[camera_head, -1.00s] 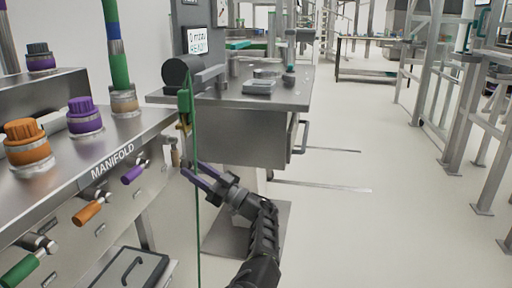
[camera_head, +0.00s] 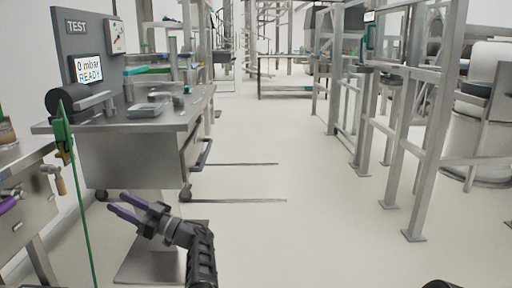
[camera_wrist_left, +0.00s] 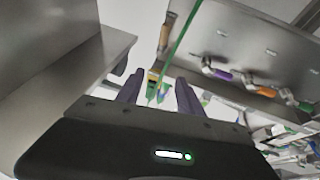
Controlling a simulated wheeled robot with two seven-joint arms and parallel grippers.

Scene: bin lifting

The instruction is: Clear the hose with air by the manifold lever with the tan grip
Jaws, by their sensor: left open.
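The manifold (camera_head: 22,212) is a steel cabinet cut off at the left edge of the head view. Its tan-grip lever (camera_head: 58,184) sticks out from the front near the right end, and it also shows at the top of the left wrist view (camera_wrist_left: 165,36). A thin green hose (camera_head: 82,215) hangs in front of the manifold, with a green fitting (camera_head: 63,130) at its upper end. My left gripper (camera_head: 113,203) is open and empty, to the right of the tan grip and apart from it; its purple fingers also show in the wrist view (camera_wrist_left: 160,78). My right gripper is not visible.
Purple (camera_wrist_left: 222,75), orange (camera_wrist_left: 263,91) and green levers (camera_wrist_left: 304,107) line the manifold face. A steel test bench (camera_head: 135,155) stands behind my gripper, its display (camera_head: 88,69) reading "0 mbar READY". Metal frames (camera_head: 400,130) stand at right. The middle floor is clear.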

